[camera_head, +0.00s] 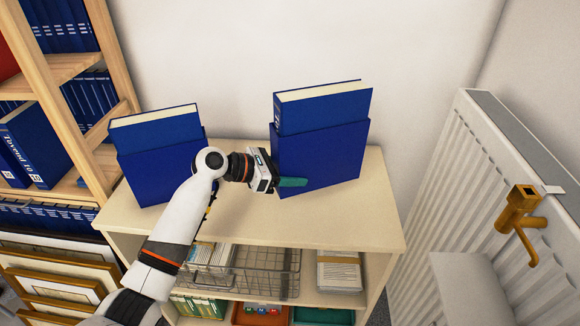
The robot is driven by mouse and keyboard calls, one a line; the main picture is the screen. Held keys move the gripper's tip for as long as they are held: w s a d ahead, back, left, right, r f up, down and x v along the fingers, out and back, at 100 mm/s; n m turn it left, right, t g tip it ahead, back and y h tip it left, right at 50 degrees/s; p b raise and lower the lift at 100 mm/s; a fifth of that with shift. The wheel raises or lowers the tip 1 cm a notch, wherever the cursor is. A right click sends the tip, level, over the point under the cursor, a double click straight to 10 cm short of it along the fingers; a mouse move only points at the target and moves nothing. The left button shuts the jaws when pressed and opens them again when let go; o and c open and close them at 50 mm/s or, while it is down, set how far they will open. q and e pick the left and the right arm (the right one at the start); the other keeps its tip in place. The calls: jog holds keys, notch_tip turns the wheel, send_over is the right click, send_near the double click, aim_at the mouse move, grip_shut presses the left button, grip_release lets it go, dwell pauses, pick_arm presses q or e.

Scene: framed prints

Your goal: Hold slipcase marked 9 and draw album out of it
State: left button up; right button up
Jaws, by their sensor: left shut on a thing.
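Two blue slipcases stand upright on the top of a pale wooden cabinet (330,228), each with a blue album poking out above it. The right slipcase (335,152) holds the right album (325,107), whose pale page edges show at the top. The left slipcase (148,178) holds the left album (155,130) and is partly hidden by my left arm. I cannot read a 9 on either one. My left gripper (290,182) is at the lower left edge of the right slipcase, shut on it, with a teal finger across its front. My right gripper is out of view.
A wooden bookcase (115,65) with blue binders stands at the left. A white radiator (500,180) with a brass valve (520,210) is at the right. Wire baskets (265,270) sit on the shelf below. The cabinet top is bare in front of the right slipcase.

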pick_arm(q)
jog(key=shift+f+b, duration=0.35)
jog(key=shift+f, duration=2.55)
jog(key=shift+f, duration=0.4)
jog(key=shift+f, duration=0.25)
jog(key=shift+r, duration=0.1)
jog(key=o, duration=1.3)
jog(key=shift+s, duration=0.1)
jog(key=shift+c, duration=0.2)
